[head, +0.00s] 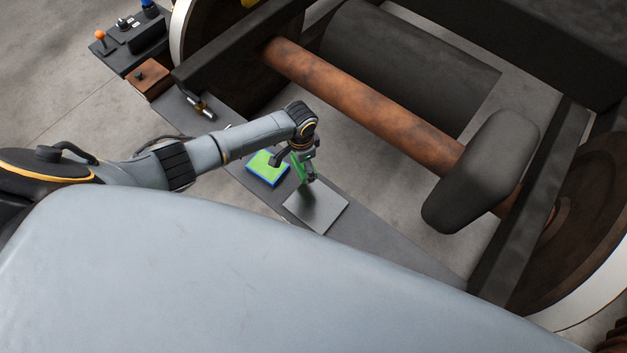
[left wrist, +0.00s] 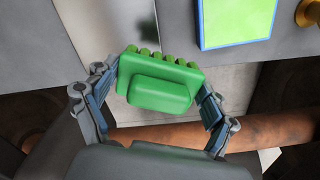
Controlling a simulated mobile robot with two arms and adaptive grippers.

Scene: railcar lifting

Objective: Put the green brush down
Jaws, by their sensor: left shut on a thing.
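The green brush (left wrist: 160,85) is between the fingers of my left gripper (left wrist: 160,110) in the left wrist view, its bristle edge pointing up in that picture. In the head view my left gripper (head: 304,170) is over the dark bench beside a light grey metal plate, and a sliver of the green brush (head: 298,167) shows next to it. The gripper is shut on the brush. Whether the brush touches the plate cannot be told. My right gripper is not in view.
The metal plate (head: 316,207) lies on the dark bench (head: 385,243). A green pad with a blue rim (head: 266,168) lies left of the gripper. A rusty axle (head: 370,105) with wheels runs behind the bench.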

